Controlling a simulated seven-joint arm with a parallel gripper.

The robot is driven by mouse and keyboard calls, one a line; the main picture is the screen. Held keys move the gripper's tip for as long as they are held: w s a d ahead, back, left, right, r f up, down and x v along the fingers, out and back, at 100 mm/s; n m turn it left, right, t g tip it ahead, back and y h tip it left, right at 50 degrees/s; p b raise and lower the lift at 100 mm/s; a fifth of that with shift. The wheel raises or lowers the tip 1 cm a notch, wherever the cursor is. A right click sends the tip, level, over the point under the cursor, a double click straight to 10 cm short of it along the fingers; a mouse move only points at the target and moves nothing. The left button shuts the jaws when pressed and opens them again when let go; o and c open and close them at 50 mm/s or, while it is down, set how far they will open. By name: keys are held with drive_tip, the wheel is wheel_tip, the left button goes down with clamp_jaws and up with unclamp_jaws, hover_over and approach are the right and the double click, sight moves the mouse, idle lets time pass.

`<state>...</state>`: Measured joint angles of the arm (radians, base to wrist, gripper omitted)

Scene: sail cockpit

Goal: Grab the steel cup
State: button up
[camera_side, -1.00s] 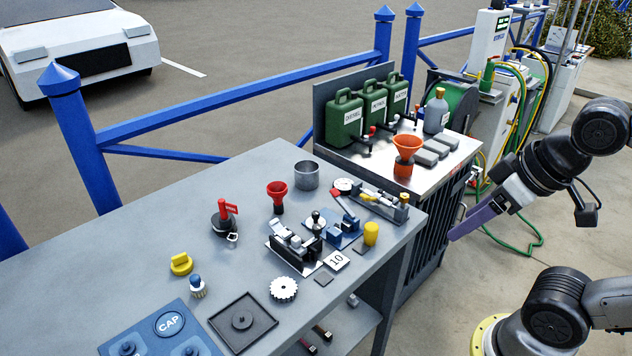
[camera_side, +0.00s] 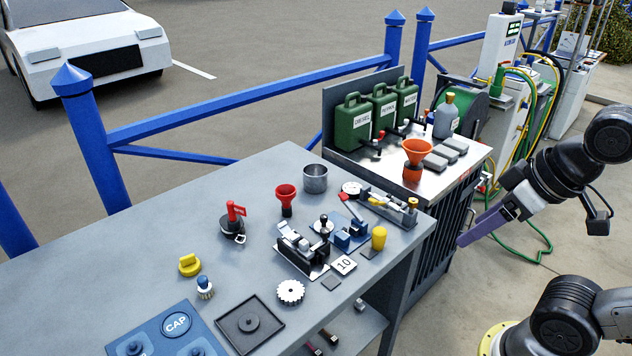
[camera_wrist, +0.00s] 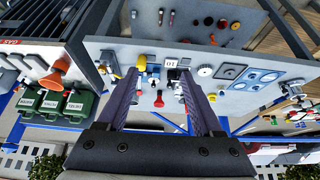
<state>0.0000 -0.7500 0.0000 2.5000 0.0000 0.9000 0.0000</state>
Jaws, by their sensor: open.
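The steel cup (camera_side: 315,178) is a grey, open-topped cylinder. It stands upright near the back edge of the grey workbench (camera_side: 140,240), just behind a red funnel-shaped piece (camera_side: 286,196). My gripper (camera_side: 465,240) has long purple fingers and hangs to the right of the bench and the steel-topped cabinet, well apart from the cup. In the wrist view my gripper (camera_wrist: 158,75) shows two spread fingers with nothing held between them. I cannot make out the cup clearly in the wrist view; a finger may hide it.
A black and steel clamp fixture (camera_side: 300,249), a yellow cylinder (camera_side: 379,238) and a blue fixture (camera_side: 350,234) stand in front of the cup. Green cans (camera_side: 353,122) and an orange funnel (camera_side: 418,152) stand on the cabinet. A blue rail (camera_side: 250,103) runs behind.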

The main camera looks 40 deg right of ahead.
drive_tip(key=o, duration=0.5)
